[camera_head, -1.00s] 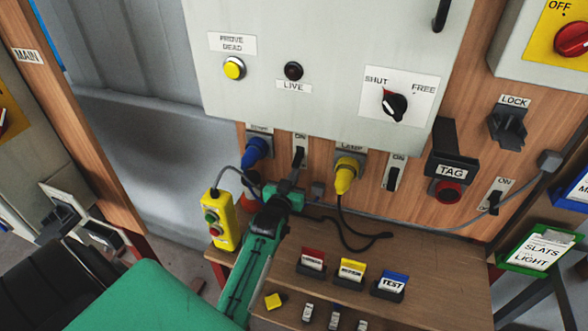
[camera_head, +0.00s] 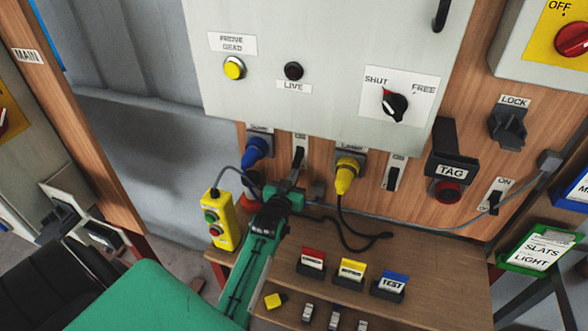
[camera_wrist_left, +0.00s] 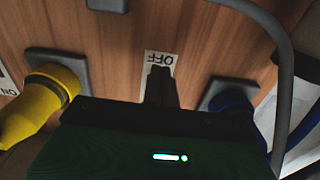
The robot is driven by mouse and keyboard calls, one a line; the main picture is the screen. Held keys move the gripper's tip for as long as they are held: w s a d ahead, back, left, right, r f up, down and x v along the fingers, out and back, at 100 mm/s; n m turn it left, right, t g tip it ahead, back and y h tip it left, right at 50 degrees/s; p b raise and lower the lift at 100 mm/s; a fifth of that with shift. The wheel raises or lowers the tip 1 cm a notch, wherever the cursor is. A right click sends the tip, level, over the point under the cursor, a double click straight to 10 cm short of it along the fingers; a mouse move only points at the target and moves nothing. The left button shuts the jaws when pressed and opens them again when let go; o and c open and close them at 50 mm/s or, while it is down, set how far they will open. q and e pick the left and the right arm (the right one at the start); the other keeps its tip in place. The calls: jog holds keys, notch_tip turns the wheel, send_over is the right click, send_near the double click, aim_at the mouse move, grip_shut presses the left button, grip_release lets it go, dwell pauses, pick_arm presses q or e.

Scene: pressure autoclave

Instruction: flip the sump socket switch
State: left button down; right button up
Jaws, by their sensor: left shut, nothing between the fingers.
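The sump socket's blue plug (camera_head: 256,151) sits under a partly readable label on the wooden board; it also shows at the right of the left wrist view (camera_wrist_left: 238,106). Just right of it is the sump socket switch (camera_head: 298,157), a black lever on a white plate with ON at the top. In the left wrist view the plate's OFF marking (camera_wrist_left: 160,62) shows upside down. My left gripper (camera_head: 289,182) is shut and empty, its tips at or just below the lever. I cannot tell whether they touch it, nor the lever's exact position.
A yellow plug (camera_head: 346,175) with a hanging black cable is to the right, beside another switch (camera_head: 394,178). A yellow pendant (camera_head: 221,222) stands left of my gripper. The grey cabinet (camera_head: 330,60) overhangs above. Coloured card holders (camera_head: 351,271) stand on the wooden shelf.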

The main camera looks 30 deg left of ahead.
pick_arm(q)
jog(key=shift+r, duration=0.25)
dwell(0.4)
jog(key=shift+r+p, duration=1.55)
jog(key=shift+w+r+p, duration=0.1)
jog(key=shift+r+p, duration=0.1)
jog(key=shift+p, duration=0.15)
jog(key=shift+s+f, duration=0.1)
jog(key=shift+s, duration=0.15)
jog(key=shift+s+d+f+p, duration=0.2)
jog(key=shift+s+f, duration=0.1)
jog(key=shift+s, duration=0.35)
jog(key=shift+s+d+f+p, duration=0.15)
jog(key=shift+s+f+p, duration=0.1)
jog(key=shift+s, duration=0.4)
jog(key=shift+p+v, duration=0.4)
jog(key=shift+v, duration=0.4)
jog(key=p, duration=0.2)
send_near(296, 163)
jog(key=shift+s+f, duration=0.4)
jog(key=shift+f, duration=0.15)
